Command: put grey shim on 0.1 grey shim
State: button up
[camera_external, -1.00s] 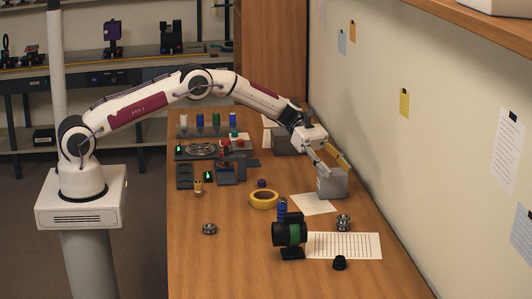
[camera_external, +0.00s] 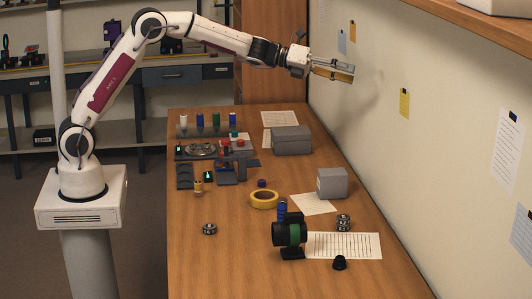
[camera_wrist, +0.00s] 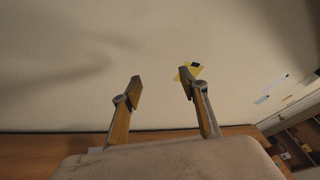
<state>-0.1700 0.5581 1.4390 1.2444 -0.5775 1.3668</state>
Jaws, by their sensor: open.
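My gripper (camera_external: 346,72) is raised high above the back right of the table, near the wall. In the wrist view its two fingers (camera_wrist: 161,86) are apart with nothing between them, facing the bare wall. I cannot make out either grey shim for certain. A small metal ring piece (camera_external: 209,229) lies at the front left of the table. Small stacked metal ring pieces (camera_external: 343,222) stand near the printed sheet; I cannot tell whether any of these are shims. A dark tray (camera_external: 181,156) at the back left holds round metal parts (camera_external: 202,150).
A grey box (camera_external: 291,141) and a smaller grey box (camera_external: 332,183) stand along the right side. A yellow tape ring (camera_external: 264,207), a black lens on a stand (camera_external: 289,235), a black cap (camera_external: 340,263) and a printed sheet (camera_external: 362,246) lie nearer. The front left is mostly clear.

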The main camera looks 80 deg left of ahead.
jog(key=s+a+r+n+y, duration=0.5)
jog(key=s+r+n, duration=0.25)
jog(key=n, duration=0.25)
jog(key=s+a+n+g+y, duration=0.1)
jog(key=s+a+n+y, duration=0.15)
jog(key=s+n, duration=0.8)
jog(key=s+d+f+n+g, duration=0.2)
jog(key=s+f+n, duration=0.2)
jog(key=s, duration=0.9)
jog(key=s+d+f+n+g+h, duration=0.1)
jog(key=s+d+f+n+g, duration=0.1)
jog(key=s+f, duration=0.6)
jog(key=s+d+f+n+g, duration=0.3)
jog(key=s+f+n+g, duration=0.1)
jog(key=s, duration=1.4)
jog(key=shift+s+f+n, duration=0.2)
jog(key=shift+f+n, duration=0.7)
jog(key=shift+n, duration=0.05)
